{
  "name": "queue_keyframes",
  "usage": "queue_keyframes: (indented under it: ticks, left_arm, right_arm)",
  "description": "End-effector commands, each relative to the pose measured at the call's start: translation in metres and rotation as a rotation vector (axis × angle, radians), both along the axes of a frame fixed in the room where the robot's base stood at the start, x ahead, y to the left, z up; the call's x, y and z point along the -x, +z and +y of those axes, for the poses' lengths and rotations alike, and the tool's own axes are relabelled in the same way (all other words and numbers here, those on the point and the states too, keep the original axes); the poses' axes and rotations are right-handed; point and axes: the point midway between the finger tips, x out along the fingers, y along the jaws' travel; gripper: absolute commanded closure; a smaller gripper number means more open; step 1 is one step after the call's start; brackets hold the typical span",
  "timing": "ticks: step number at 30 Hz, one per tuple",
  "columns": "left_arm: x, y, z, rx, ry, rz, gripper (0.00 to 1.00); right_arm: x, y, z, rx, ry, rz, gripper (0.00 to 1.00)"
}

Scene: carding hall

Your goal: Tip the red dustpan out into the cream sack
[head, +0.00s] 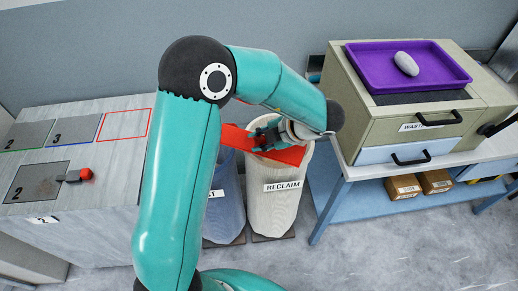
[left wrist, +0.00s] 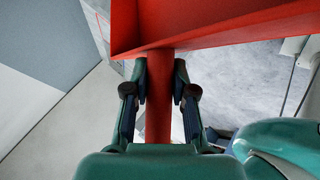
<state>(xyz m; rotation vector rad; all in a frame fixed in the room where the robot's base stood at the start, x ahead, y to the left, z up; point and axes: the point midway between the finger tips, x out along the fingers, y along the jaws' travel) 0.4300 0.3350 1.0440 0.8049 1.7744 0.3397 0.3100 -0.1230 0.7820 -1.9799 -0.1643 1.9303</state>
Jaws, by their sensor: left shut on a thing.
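The cream sack (head: 271,210), labelled RECLAIM, stands upright on the floor in the middle of the head view. My left gripper (head: 268,135) is above its mouth, shut on the handle of the red dustpan (head: 234,138). In the left wrist view the red handle (left wrist: 159,115) runs between the two fingers (left wrist: 160,90), with the red pan (left wrist: 225,25) beyond. The dustpan reaches across the top of the cream sack and partly hides its mouth. My arm covers part of it. I cannot tell its tilt or see any contents. My right gripper is not in view.
A blue sack (head: 226,205) stands close left of the cream one, partly behind my arm. At left, a grey bench (head: 112,180) bears numbered plates and a red-ended tool (head: 82,175). At right, a drawer cabinet (head: 385,132) carries a purple tray (head: 365,65) with a grey stone-like lump (head: 406,63).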

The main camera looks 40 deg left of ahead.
Motion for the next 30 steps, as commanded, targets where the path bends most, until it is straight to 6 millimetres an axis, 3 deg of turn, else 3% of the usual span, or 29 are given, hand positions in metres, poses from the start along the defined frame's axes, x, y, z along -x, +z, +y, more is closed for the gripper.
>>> queue_keyframes:
  ticks: [18,30]
  left_arm:
    - [-0.043,0.02,0.016,0.079,0.001,0.206,1.0]
    - [-0.053,0.026,0.02,0.105,-0.001,0.268,1.0]
  right_arm:
    - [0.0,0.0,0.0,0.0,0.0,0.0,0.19]
    - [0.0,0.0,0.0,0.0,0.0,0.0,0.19]
